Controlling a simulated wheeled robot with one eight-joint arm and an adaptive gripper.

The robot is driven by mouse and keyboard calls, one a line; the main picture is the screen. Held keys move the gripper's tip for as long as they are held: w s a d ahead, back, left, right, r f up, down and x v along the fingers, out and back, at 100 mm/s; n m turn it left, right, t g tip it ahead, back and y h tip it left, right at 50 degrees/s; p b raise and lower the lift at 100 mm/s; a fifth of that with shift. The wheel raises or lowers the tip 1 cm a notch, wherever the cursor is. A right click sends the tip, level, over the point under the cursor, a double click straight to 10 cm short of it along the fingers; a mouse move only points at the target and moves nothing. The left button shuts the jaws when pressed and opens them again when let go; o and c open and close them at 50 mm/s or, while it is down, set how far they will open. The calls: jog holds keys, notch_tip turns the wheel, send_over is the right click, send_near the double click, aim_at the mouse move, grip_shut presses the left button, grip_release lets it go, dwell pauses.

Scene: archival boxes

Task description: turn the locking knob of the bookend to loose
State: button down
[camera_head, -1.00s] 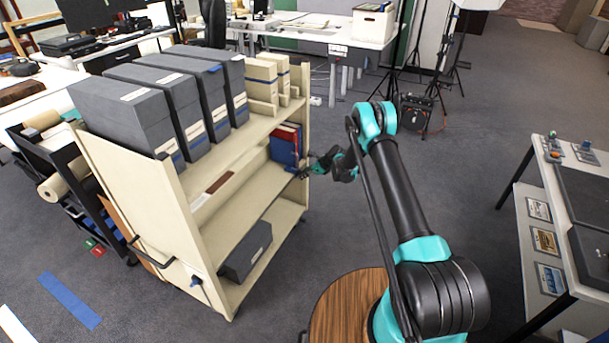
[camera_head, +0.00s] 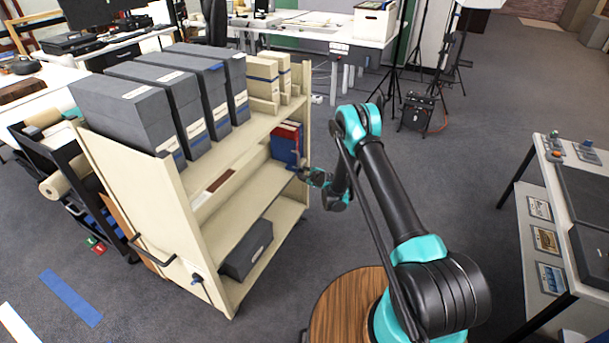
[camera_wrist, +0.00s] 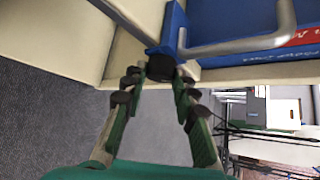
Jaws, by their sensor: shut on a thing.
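My gripper (camera_head: 303,174) is at the right end of the cart's middle shelf, in front of the blue and red items there. In the wrist view my gripper (camera_wrist: 158,78) has its two fingers closed around a dark round knob (camera_wrist: 160,66), one on each side. The knob sits at the shelf edge by the corner of a blue upright piece (camera_wrist: 178,25), perhaps the bookend. In the head view the knob is too small to make out, and its setting cannot be read.
The cream cart (camera_head: 165,215) holds grey boxes (camera_head: 125,110) on top and one dark box (camera_head: 246,250) on its lowest shelf. A grey metal loop (camera_wrist: 285,25) is close by the fingers. Grey floor is open right of the cart; a table (camera_head: 540,220) stands far right.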

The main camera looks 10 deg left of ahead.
jog(key=shift+t, duration=0.3)
jog(key=c, duration=1.2)
grip_release()
notch_tip(320, 180, up, 10)
jog(key=shift+f, duration=0.1)
